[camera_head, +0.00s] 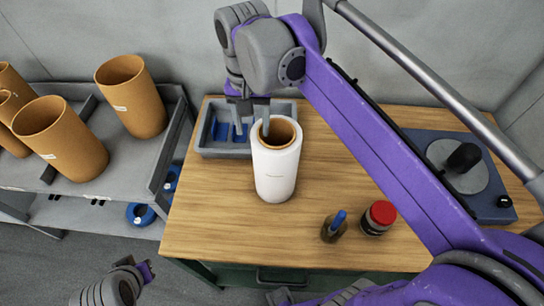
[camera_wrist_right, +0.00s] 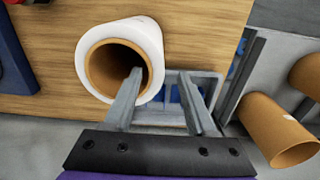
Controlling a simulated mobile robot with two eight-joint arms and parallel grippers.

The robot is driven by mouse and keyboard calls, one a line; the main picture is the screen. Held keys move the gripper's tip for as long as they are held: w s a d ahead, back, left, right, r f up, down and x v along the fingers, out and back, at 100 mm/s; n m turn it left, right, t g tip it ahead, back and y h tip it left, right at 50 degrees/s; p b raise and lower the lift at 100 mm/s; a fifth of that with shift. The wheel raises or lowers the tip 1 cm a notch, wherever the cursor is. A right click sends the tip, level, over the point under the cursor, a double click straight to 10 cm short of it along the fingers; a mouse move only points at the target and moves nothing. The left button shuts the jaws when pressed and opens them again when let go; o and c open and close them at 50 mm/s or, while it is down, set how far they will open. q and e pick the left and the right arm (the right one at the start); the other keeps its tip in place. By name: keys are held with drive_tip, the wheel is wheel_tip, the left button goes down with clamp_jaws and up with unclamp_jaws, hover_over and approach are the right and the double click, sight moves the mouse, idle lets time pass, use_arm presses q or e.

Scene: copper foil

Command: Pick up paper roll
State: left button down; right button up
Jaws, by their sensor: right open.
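The paper roll (camera_head: 276,175) is white with a brown cardboard core and stands upright on the wooden table. It also shows in the right wrist view (camera_wrist_right: 148,42), seen from above into its hollow core. My right gripper (camera_head: 251,128) is open at the roll's top, pointing down. One finger overlaps the core opening and the other is outside the roll wall, over the grey tray. In the right wrist view the fingers (camera_wrist_right: 160,76) straddle the near wall of the roll. I cannot tell how deep the inner finger is, or whether either touches. My left gripper's jaws are not visible.
The grey tray (camera_head: 222,153) with blue parts is directly behind the roll. A red-capped jar (camera_head: 377,219) and a small dark bottle (camera_head: 333,230) stand front right. A device with a round plate (camera_head: 455,170) is at right. Brown tubes (camera_head: 132,97) stand on a left shelf.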

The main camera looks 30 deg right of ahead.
sight(254, 132)
drive_tip(key=shift+s+f, duration=0.25)
drive_tip(key=shift+f, duration=0.35)
drive_tip(key=shift+s+f, duration=0.25)
drive_tip(key=shift+f, duration=0.35)
drive_tip(key=shift+w+d+f, duration=0.1)
drive_tip(key=shift+w+f, duration=0.15)
drive_tip(key=shift+f, duration=0.35)
drive_tip(key=f, duration=0.4)
drive_tip(key=shift+w+d+f, duration=0.15)
drive_tip(key=shift+d+f, duration=0.05)
drive_tip(key=shift+f, duration=0.1)
clamp_jaws()
